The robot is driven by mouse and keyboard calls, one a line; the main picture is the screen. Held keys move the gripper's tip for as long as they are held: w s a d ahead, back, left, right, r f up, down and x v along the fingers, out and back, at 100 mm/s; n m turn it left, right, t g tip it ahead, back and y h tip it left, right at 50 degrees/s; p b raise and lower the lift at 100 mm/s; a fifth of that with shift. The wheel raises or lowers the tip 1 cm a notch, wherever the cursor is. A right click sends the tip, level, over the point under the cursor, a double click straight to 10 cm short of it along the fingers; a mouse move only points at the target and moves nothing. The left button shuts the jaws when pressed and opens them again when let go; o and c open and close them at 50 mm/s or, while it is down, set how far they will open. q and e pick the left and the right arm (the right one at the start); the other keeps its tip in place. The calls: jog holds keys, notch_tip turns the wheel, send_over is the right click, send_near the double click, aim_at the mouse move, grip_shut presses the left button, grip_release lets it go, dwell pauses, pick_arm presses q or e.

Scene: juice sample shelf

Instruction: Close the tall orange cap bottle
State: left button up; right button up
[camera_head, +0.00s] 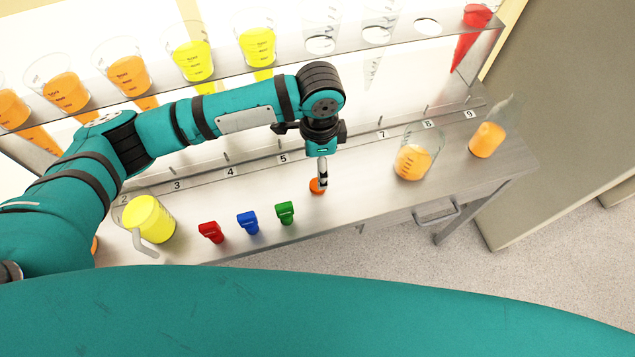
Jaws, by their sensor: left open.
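A small orange cap (316,187) lies on the metal shelf top, in line with the small coloured pieces. My left gripper (323,177) points down right over the cap and partly covers it; it is open, and I cannot tell whether the fingers touch the cap. A tall clear bottle with orange juice (487,140) stands at the right end near label 9. Its narrow top is faint and I see no cap on it. My right gripper is not in view.
Red (211,232), blue (248,222) and green (285,212) pieces stand left of the cap. A yellow jug (148,219) is further left. A beaker of orange juice (412,161) stands between cap and bottle. Several cones of juice hang in the upper rack (290,70).

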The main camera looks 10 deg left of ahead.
pick_arm(q)
jog(key=shift+f, duration=1.95)
jog(key=shift+w+a+f, duration=0.15)
jog(key=shift+f, duration=1.15)
jog(key=shift+w+a+f, duration=0.1)
jog(key=shift+w+f, duration=0.05)
jog(key=shift+f, duration=1.15)
jog(key=c, duration=0.8)
jog(key=shift+c, duration=0.2)
jog(key=shift+r, duration=0.1)
